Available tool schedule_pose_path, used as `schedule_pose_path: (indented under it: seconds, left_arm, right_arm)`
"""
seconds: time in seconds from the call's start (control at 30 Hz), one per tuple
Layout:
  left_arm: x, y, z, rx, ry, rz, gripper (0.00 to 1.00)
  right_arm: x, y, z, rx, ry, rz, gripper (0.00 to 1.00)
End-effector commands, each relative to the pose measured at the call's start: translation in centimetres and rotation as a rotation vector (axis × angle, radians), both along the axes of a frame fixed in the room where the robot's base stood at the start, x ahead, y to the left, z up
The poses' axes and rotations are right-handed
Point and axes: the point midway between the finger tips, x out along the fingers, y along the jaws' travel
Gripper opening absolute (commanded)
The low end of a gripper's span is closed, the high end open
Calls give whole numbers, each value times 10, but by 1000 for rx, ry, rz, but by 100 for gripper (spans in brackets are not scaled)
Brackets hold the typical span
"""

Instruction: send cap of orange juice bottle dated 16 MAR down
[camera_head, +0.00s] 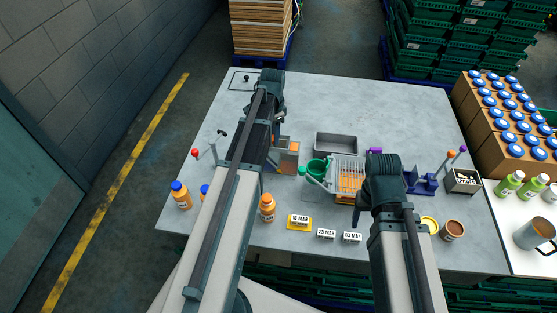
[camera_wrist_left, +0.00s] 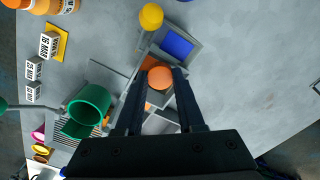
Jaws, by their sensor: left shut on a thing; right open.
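My left gripper (camera_wrist_left: 160,80) is shut on an orange round piece (camera_wrist_left: 160,77), which looks like a cap. It is held over a grey sorter box (camera_wrist_left: 196,50) with a blue compartment (camera_wrist_left: 177,43) and orange parts beneath. In the head view my arm hides the fingertips; the sorter (camera_head: 289,158) shows beside it. An orange juice bottle (camera_head: 267,210) stands left of the 16 MAR card (camera_head: 299,221) on its yellow base; its own date is unreadable. My right gripper (camera_head: 372,194) is open over the front right of the table, its fingers mostly hidden.
A green cup (camera_head: 317,169), a wire rack (camera_head: 347,168) and a grey tray (camera_head: 335,142) are at mid-table. Cards 25 MAR (camera_head: 326,233) and 02 MAR (camera_head: 351,237) lie in front. The table's back right is clear.

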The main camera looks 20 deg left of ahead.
Motion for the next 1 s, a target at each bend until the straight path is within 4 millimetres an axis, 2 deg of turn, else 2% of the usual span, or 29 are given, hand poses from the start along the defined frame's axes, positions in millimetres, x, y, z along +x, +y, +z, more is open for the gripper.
schedule_pose_path:
  seconds: [0.13, 0.17, 0.33, 0.73, 1.0]
  left_arm:
    - [0, 0, 1, 0, 0, 0, 0]
    - [0, 0, 1, 0, 0, 0, 41]
    - [0, 0, 1, 0, 0, 0, 72]
    - [0, 0, 3, 0, 0, 0, 72]
    - [0, 0, 25, 0, 0, 0, 72]
  right_arm:
    - [0, 0, 1, 0, 0, 0, 64]
    - [0, 0, 1, 0, 0, 0, 64]
    - [0, 0, 1, 0, 0, 0, 64]
    - [0, 0, 3, 0, 0, 0, 64]
    - [0, 0, 25, 1, 0, -3, 64]
